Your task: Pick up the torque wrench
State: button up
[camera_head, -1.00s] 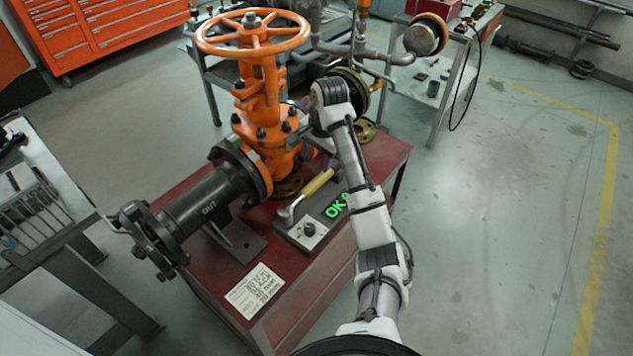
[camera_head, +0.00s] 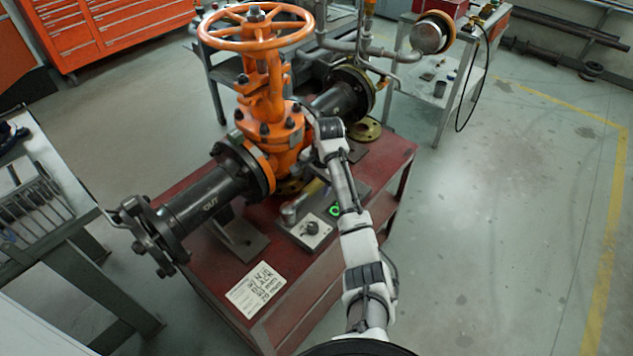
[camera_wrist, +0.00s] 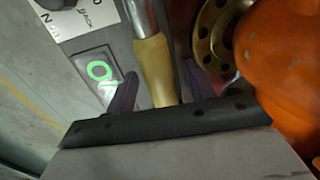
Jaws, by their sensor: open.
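The torque wrench lies on the grey tester box on the red bench. Its silver head (camera_head: 291,211) and part of its yellow handle (camera_head: 314,188) show in the head view; my arm hides the rest. In the wrist view the yellow handle (camera_wrist: 155,68) runs between the two dark fingers of my gripper (camera_wrist: 157,88), with the silver shaft at the top. My gripper is open, with one finger on each side of the handle and a gap beside it. The handle's lower end is hidden behind the gripper body. I cannot tell whether a finger touches it.
The orange gate valve (camera_head: 265,120) with its handwheel stands close beside my gripper, and its body fills the right of the wrist view. A brass flange (camera_wrist: 222,32) is near the right finger. The tester box (camera_head: 300,230) has a green display and knob. A paper card (camera_head: 256,289) lies in front.

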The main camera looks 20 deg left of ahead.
jog(key=shift+a+f, duration=0.1)
jog(key=shift+f, duration=0.4)
grip_shut()
jog(key=shift+w+r, duration=0.1)
jog(key=shift+r, duration=0.05)
